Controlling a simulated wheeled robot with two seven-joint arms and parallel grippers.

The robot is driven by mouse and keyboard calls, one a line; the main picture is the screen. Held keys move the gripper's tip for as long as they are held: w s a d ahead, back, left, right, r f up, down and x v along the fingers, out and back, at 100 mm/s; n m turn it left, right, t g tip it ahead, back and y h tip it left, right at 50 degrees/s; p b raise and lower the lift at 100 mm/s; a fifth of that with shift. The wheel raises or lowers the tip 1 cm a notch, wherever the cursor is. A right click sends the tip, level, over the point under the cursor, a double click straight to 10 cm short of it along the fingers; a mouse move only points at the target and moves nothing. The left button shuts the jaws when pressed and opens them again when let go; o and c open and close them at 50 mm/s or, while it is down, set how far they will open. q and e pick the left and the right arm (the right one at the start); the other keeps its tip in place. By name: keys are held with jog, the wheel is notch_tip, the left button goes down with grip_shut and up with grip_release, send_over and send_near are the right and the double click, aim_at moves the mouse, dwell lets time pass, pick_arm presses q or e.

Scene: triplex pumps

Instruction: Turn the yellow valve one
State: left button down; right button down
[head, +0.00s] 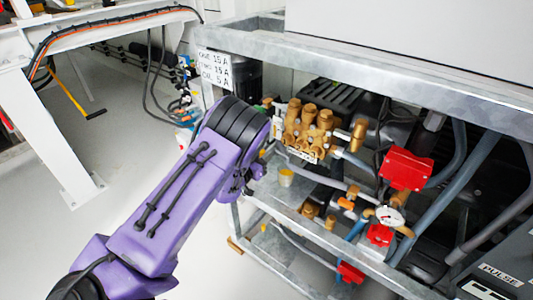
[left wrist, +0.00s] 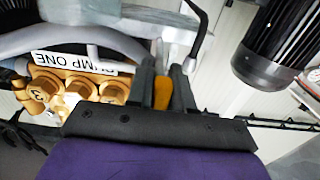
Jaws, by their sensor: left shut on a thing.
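The yellow valve handle (left wrist: 162,92) shows as a yellow-orange piece between the two dark fingers of my left gripper (left wrist: 167,80) in the left wrist view. The fingers are shut on it from both sides. In the head view my purple left arm reaches to the left side of the brass pump, and the wrist hides the gripper's fingers and most of what they hold. The brass pump (head: 310,125) is just right of the wrist. Its "PUMP ONE" label (left wrist: 75,62) appears upside down beside the gripper in the left wrist view. My right gripper is not in view.
A metal frame (head: 370,68) runs above the pumps. Red boxes (head: 406,168), a round gauge (head: 390,216) and grey hoses crowd the right. A small yellow cup-like part (head: 286,177) is close to the wrist. A dark ribbed cylinder (left wrist: 275,50) stands right in the wrist view.

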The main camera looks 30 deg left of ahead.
pick_arm(q)
jog(key=shift+f, duration=0.1)
dwell(0.3)
jog(key=c, duration=1.1)
grip_release()
jog(key=s, duration=1)
jog(key=shift+s+a, duration=0.3)
jog(key=shift+a, duration=0.15)
